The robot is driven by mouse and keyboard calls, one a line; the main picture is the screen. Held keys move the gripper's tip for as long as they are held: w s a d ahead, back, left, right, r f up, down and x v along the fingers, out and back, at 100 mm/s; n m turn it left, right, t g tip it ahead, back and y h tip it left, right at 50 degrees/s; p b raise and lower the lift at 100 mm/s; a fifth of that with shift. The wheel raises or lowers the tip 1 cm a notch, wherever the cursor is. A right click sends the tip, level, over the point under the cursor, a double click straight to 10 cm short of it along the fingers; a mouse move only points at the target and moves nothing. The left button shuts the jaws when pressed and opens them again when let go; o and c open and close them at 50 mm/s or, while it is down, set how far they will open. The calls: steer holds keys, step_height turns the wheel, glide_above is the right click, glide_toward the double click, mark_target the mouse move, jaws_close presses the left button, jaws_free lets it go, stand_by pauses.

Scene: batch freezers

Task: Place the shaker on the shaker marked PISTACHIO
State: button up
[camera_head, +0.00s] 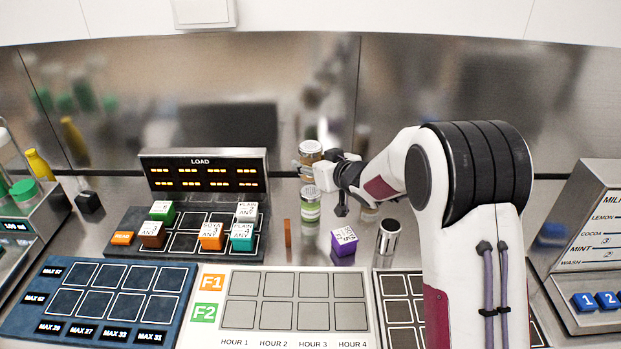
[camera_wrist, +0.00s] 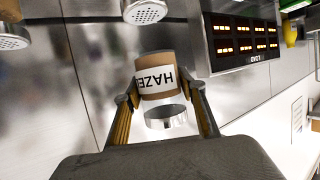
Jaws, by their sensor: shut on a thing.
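My gripper (camera_head: 318,172) is shut on a shaker (camera_head: 310,149) with a brown body and a white label. In the wrist view this shaker (camera_wrist: 156,76) sits between the fingers, its label reading "HAZE…" upside down in the picture. A shaker with a green label (camera_head: 310,207) stands upright on the counter, below the held one in the head view. Its label is too small to read, so I cannot confirm PISTACHIO. The held shaker appears above it and apart. A perforated metal lid (camera_wrist: 145,12) shows beyond the held shaker in the wrist view.
A metallic shaker (camera_head: 388,240) and a purple cube (camera_head: 343,243) stand nearby. An orange-brown upright piece (camera_head: 287,233) is left of the green-labelled shaker. The LOAD panel (camera_head: 203,172) and its cube tray (camera_head: 187,256) are further left. The steel back wall (camera_head: 250,90) is behind.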

mark_target(310, 178)
steer(key=shift+f, duration=0.55)
steer(key=shift+f, duration=1.9)
steer(key=shift+f, duration=0.1)
steer(key=o, duration=1.2)
